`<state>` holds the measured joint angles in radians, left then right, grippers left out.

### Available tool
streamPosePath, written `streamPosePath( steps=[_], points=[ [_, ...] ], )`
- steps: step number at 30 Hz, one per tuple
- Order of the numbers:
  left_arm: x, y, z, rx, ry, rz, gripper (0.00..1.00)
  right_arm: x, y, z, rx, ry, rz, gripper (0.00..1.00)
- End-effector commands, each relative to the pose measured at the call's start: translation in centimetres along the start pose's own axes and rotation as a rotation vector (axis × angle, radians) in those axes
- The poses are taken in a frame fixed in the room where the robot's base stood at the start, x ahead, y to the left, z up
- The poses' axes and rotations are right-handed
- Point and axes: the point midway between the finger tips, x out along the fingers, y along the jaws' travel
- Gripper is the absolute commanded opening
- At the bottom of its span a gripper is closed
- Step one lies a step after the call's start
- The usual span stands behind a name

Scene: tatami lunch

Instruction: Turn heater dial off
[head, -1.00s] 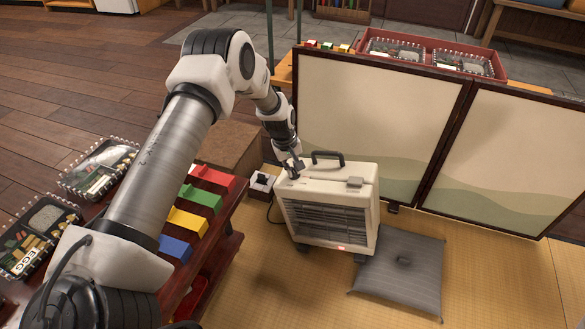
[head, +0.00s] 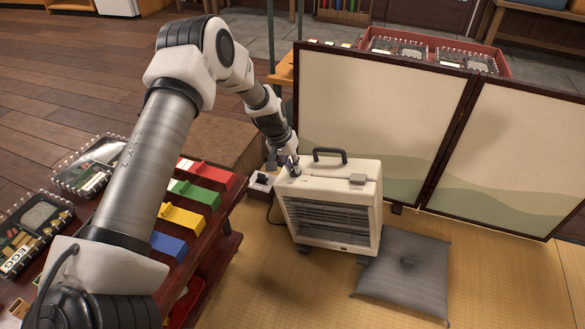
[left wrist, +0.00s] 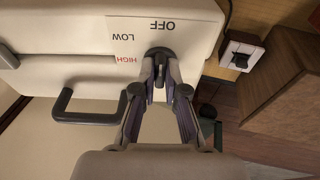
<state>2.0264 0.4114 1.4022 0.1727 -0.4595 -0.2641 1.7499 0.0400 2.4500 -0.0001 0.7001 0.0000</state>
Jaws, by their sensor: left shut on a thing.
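The heater (head: 352,190) is a cream box with a black top handle and a dark front grille. It stands upright on the tatami in the head view. My left gripper (head: 291,167) reaches down to the left end of its top. In the left wrist view my left gripper (left wrist: 163,72) is shut on the dark heater dial (left wrist: 160,52), beside the printed words OFF, LOW and HIGH. The fingers hide part of the dial, and its exact pointing is hard to tell. No red light shows low on the heater's front. My right gripper is not in view.
A folding screen (head: 380,120) stands close behind the heater. A grey cushion (head: 405,285) lies at its right front. A power outlet box (head: 261,183) with a plug is at its left. A low table (head: 222,235) with coloured blocks and lunch boxes stands at left.

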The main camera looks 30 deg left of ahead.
Motion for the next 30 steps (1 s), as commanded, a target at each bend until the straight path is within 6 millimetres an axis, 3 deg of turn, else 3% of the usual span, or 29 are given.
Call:
streamPosePath(
  steps=[16,17,18,30],
  points=[
    [0.22,-0.01,0.3,0.031,-0.008,0.005,0.0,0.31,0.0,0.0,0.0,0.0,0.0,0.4],
    [0.22,-0.01,0.3,0.031,-0.009,0.005,0.22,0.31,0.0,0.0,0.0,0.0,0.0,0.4],
    [0.22,-0.01,0.3,0.031,-0.008,0.005,0.36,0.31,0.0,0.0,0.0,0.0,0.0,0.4],
    [-0.08,-0.01,0.09,0.03,-0.003,0.005,0.36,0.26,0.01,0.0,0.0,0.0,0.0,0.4]
  ],
)
